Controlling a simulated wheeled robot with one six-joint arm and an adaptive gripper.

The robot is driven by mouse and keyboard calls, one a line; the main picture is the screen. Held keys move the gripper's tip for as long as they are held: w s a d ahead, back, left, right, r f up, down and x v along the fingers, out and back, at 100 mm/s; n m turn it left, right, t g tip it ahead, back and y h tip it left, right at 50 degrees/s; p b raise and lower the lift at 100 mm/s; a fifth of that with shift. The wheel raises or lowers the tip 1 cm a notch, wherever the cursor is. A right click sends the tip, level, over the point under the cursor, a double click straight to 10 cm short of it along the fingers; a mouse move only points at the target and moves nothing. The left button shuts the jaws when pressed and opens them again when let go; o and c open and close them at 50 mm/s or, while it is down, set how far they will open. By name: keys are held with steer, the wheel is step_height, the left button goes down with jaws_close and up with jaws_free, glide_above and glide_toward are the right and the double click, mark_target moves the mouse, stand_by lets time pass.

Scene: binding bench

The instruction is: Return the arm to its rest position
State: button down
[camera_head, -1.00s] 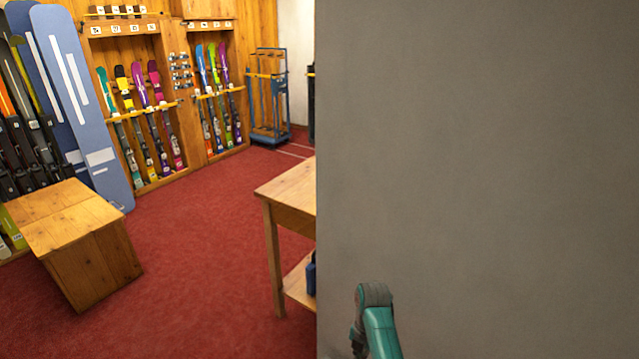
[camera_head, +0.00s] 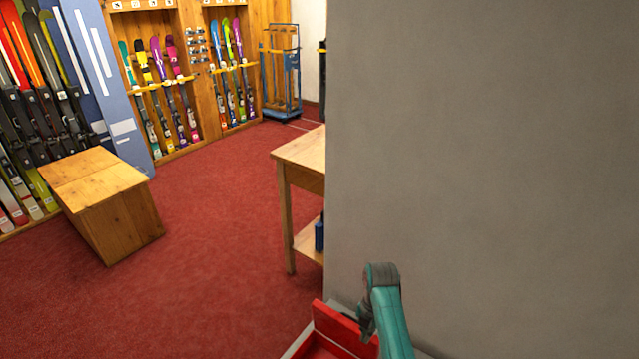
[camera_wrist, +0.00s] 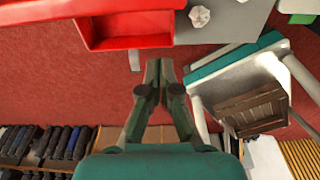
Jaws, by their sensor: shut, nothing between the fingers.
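My gripper (camera_wrist: 160,72) shows in the wrist view, its two fingers together and nothing between them. It hangs over the red carpet, just below a red tray (camera_wrist: 128,42) in the picture and apart from it as far as I can tell. In the head view my teal arm (camera_head: 388,310) rises at the bottom, right of centre, in front of a grey wall. The fingers are hidden there.
A red tray (camera_head: 335,322) lies beside my arm. A wooden table (camera_head: 303,152) stands at the wall's edge. A wooden box bench (camera_head: 105,205) stands left. Ski racks (camera_head: 200,75) line the back. Red carpet (camera_head: 215,235) between is clear. A white-legged stand (camera_wrist: 240,75) is right of my fingers.

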steer(key=s+d+f+m+t, duration=0.2)
steer(key=s+f+m+t, duration=0.35)
steer(key=s+f, duration=0.7)
steer(key=s+d+m+t, duration=0.2)
steer(key=s+m, duration=0.7)
steer(key=s, duration=0.5)
steer(key=s+r+m+t, duration=0.4)
steer(key=s+r+m, duration=0.3)
steer(key=s+r, duration=0.45)
steer(key=s+r+m+t, duration=0.2)
steer(key=s+r, duration=0.3)
steer(key=r, duration=0.5)
steer(key=s+d+r+m+t, duration=0.1)
steer(key=s+r+m, duration=0.4)
steer(key=r, duration=0.5)
steer(key=shift+s+d+r+t+h, duration=0.2)
steer(key=shift+s+r+t+h, duration=0.2)
steer(key=shift+s+t, duration=0.25)
